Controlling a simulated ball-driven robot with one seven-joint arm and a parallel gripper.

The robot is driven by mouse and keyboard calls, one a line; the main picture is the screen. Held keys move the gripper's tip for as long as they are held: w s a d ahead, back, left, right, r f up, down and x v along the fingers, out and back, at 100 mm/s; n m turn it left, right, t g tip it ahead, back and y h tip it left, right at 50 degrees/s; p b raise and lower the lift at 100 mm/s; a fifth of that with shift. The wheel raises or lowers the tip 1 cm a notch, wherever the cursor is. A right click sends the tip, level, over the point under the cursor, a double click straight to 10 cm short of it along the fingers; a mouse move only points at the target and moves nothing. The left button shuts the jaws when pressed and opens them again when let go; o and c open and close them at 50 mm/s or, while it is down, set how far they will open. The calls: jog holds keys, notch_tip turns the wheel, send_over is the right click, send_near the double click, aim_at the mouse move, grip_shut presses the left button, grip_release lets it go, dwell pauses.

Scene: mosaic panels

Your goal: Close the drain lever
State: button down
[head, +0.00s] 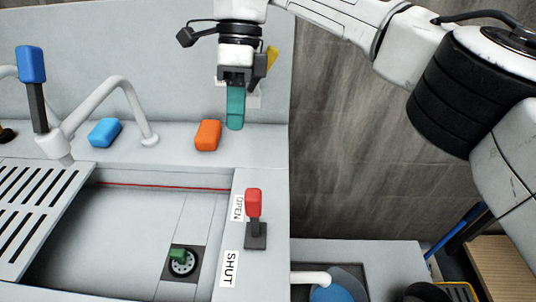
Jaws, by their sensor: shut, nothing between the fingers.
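The drain lever (253,203) has a red handle on a dark base and stands on the right rim of the sink (150,235). Its handle shows beside the OPEN label (237,208); the SHUT label (229,268) is nearer the front. I cannot tell its exact tilt. The drain (182,262) is a dark ring with a green piece on it, in the basin floor. My gripper (235,122) has teal fingers that are shut and empty. It is above the back ledge, behind the lever and apart from it.
An orange block (207,135) and a blue block (104,132) lie on the back ledge. A white faucet (130,95) and a blue-handled lever (31,65) stand at the left. A slotted rack (35,210) covers the basin's left. A lower basin (375,253) is at the right.

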jog(key=w+d, duration=0.1)
jog(key=d, duration=0.2)
jog(key=p, duration=0.1)
send_near(254, 216)
notch_tip(254, 216, down, 5)
jog(key=w, duration=0.2)
jog(key=shift+s+a+h, duration=0.3)
jog(key=shift+s+a, duration=0.05)
jog(key=shift+a, duration=0.15)
jog(key=shift+s, duration=0.1)
